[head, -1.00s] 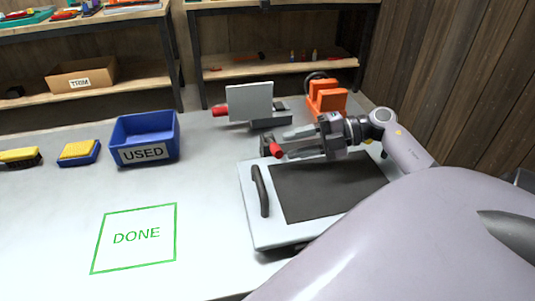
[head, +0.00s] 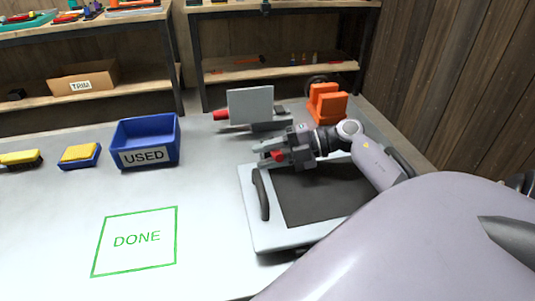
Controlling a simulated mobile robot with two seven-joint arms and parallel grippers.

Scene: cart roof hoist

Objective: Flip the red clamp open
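The red clamp (head: 278,155) shows as a short red handle at the far left corner of a white-framed board with a dark panel (head: 310,195). My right gripper (head: 266,152) reaches in from the right at the clamp, its fingers pointing left. The red handle overlaps the gripper in the picture, and the clamp's dark base is mostly hidden by the fingers. I cannot tell whether the fingers are closed on the clamp or only around or behind it. My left gripper is not in view.
Behind the board stand a grey plate device with a red knob (head: 221,114) and an orange block tool (head: 327,103). The green DONE square (head: 136,240) is empty. A wooden wall is at right.

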